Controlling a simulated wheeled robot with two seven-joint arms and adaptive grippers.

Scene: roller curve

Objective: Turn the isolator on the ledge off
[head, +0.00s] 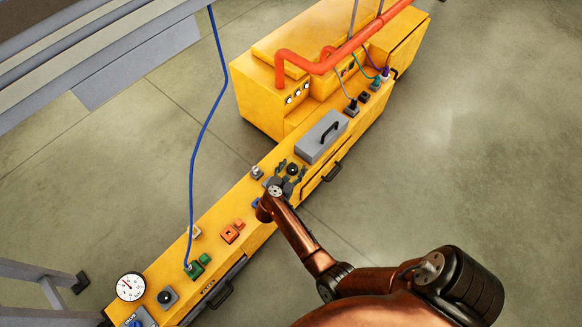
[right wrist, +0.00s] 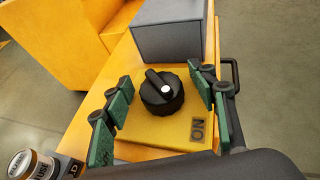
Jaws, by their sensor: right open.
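The isolator is a round black knob (right wrist: 161,92) on a yellow plate (right wrist: 135,126) on the ledge (head: 215,222). Its raised bar carries a white dot at the end towards the lower right, on the side of the ON label (right wrist: 198,130). In the head view the knob (head: 292,168) shows small by the gripper. My right gripper (head: 287,177) is over the ledge. In the right wrist view its green-padded fingers (right wrist: 164,88) stand open on both sides of the knob, with gaps visible. Whether the fingertips reach the knob's height is hard to tell. My left gripper is out of view.
A grey box with a black handle (head: 318,140) stands just beyond the knob. Nearer on the ledge are orange blocks (head: 231,233), green blocks (head: 199,267) and a gauge (head: 131,286). A blue cable (head: 206,130) hangs down to the ledge. Orange pipe (head: 330,62) crosses the far cabinet.

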